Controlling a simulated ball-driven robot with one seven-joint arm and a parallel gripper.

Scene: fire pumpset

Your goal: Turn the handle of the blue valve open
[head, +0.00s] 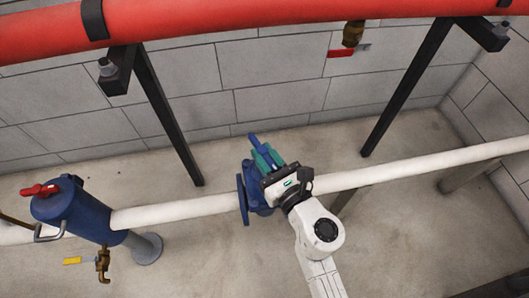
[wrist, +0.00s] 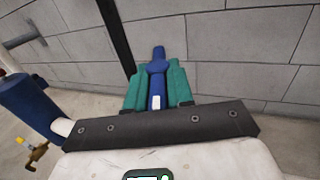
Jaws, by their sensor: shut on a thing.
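The blue valve (head: 243,205) sits on the white horizontal pipe, its round flange facing left. Its blue handle (head: 254,140) sticks out beyond my gripper (head: 266,156), up and to the left. My gripper's green fingers are shut on the handle, one on each side. In the wrist view the handle (wrist: 158,66) runs between the fingers of my gripper (wrist: 158,74), its tip showing past them. My gripper and wrist hide part of the valve body and the handle's base.
A thick red pipe (head: 250,18) crosses above, held by black supports (head: 168,110). A blue cylinder (head: 75,210) with a red handle and a brass tap stands left. White pipe (head: 430,165) continues right. A grey block wall stands behind; bare floor lies in front.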

